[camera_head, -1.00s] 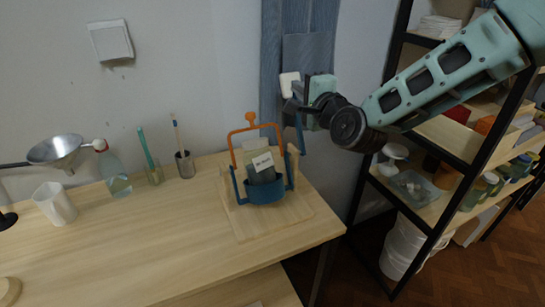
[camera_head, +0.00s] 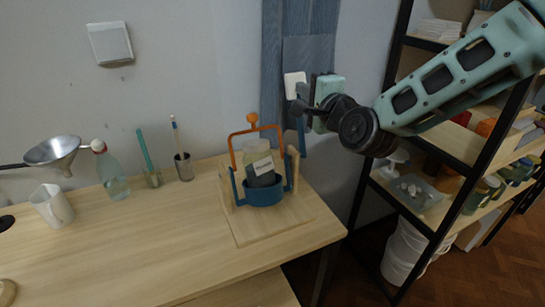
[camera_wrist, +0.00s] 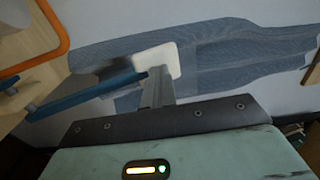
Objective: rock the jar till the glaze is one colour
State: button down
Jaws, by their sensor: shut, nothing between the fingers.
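The jar (camera_head: 262,165) sits in a blue holder (camera_head: 264,196) under an orange frame (camera_head: 236,150) with a round knob, at the table's right end. It stands nearly upright, its pale label facing me. Its contents look greenish, darker low down; I cannot tell if they are one colour. My gripper (camera_head: 298,107) is shut and empty, above and right of the jar. A blue bar (camera_head: 301,137) rises on the right near my fingers. In the wrist view the blue bar (camera_wrist: 85,94) runs towards my gripper (camera_wrist: 158,86); contact is unclear. The orange frame (camera_wrist: 57,28) is at upper left.
The holder stands on a wooden board (camera_head: 270,226) on the table (camera_head: 130,250). A funnel (camera_head: 53,152), a bottle (camera_head: 113,178), a white mug (camera_head: 52,205) and brush cups are at the left. A black-framed shelf (camera_head: 433,232) stands right. The table's front middle is clear.

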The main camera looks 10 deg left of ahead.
jog(key=v, duration=0.5)
jog(key=shift+s+d+r, duration=0.15)
jog(key=shift+s+r, duration=0.1)
jog(key=shift+s, duration=0.05)
jog(key=v, duration=0.4)
jog(key=shift+s+d, duration=0.1)
jog(key=shift+d, duration=0.05)
dwell(0.3)
